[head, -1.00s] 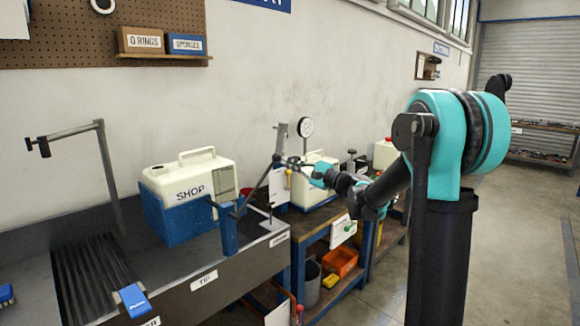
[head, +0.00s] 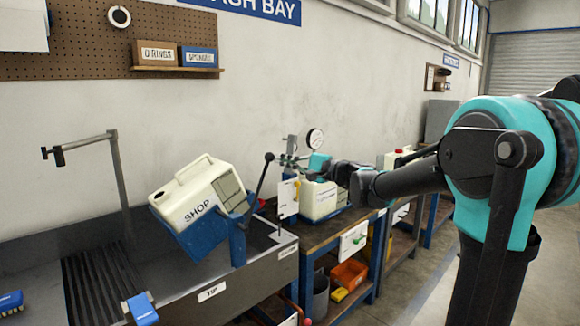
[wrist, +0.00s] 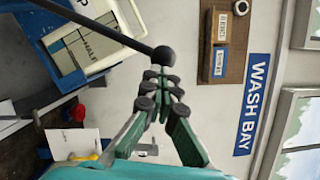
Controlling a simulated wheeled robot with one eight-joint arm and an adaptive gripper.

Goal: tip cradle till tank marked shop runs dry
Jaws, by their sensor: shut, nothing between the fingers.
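The cream tank marked SHOP (head: 200,192) sits in the blue cradle (head: 190,238), both tilted down to the left over the sink. The cradle's dark lever (head: 258,185) rises to a black ball knob (head: 269,157). The tank's side panel (wrist: 82,50), marked HALF, shows in the wrist view; I cannot tell the liquid level. My gripper (head: 288,160) is shut and empty just right of the knob. In the wrist view my fingertips (wrist: 163,74) are right against or just below the knob (wrist: 162,55); I cannot tell whether they touch. No pouring stream is visible.
The grey sink (head: 185,295) has a slatted drain (head: 95,285) and a bent post (head: 118,180) at its left. A round gauge (head: 315,138) and another cream tank (head: 318,200) stand on the bench at right.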

